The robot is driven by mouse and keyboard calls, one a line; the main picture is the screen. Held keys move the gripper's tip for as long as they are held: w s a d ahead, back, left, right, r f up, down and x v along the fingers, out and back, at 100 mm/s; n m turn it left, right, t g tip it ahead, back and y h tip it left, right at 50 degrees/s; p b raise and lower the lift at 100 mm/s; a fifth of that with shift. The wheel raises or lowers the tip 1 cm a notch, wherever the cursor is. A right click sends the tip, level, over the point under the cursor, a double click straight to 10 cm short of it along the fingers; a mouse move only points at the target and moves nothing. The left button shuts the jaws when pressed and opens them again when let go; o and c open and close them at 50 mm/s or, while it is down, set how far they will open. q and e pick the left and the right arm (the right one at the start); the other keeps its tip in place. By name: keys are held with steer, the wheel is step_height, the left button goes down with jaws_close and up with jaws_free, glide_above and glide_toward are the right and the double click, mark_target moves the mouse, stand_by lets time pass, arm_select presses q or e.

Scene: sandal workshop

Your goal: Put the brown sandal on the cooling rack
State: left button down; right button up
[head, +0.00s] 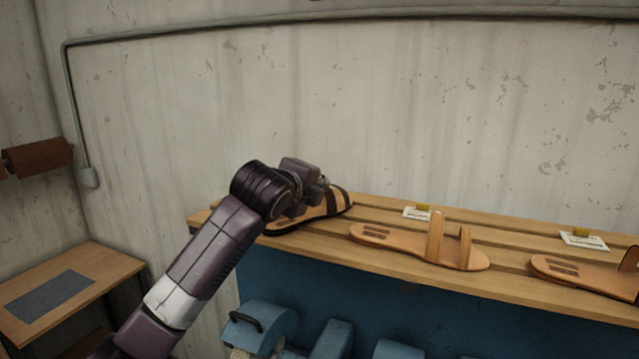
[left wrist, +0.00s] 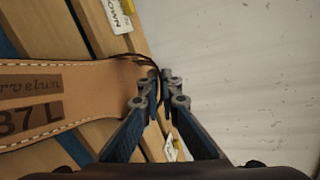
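The brown sandal (head: 318,211), with a tan insole and dark brown straps, is at the left end of a slatted wooden shelf (head: 400,268). I cannot tell whether it rests on the slats or hangs just above them. My left gripper (head: 322,184) is at its straps. In the left wrist view the fingers (left wrist: 158,88) are close together with a thin dark strap between them, and the sandal's insole (left wrist: 75,95) reads "37 L". The arm hides part of the sandal in the head view. My right gripper is out of view. I cannot identify a separate cooling rack.
A tan sandal (head: 420,245) and another tan sandal (head: 590,275) lie to the right on the shelf. Blue machinery (head: 262,325) is below. A small wooden table (head: 85,280) with a grey mat is at left.

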arm_select(q)
steer(key=c, duration=2.2)
jaws_free()
steer(key=shift+o, duration=0.2)
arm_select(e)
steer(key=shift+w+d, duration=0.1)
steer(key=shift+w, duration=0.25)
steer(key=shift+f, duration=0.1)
arm_select(q)
steer(key=b+v, duration=0.6)
steer(key=v, duration=0.6)
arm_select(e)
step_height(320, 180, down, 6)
arm_select(q)
steer(key=shift+f, duration=0.1)
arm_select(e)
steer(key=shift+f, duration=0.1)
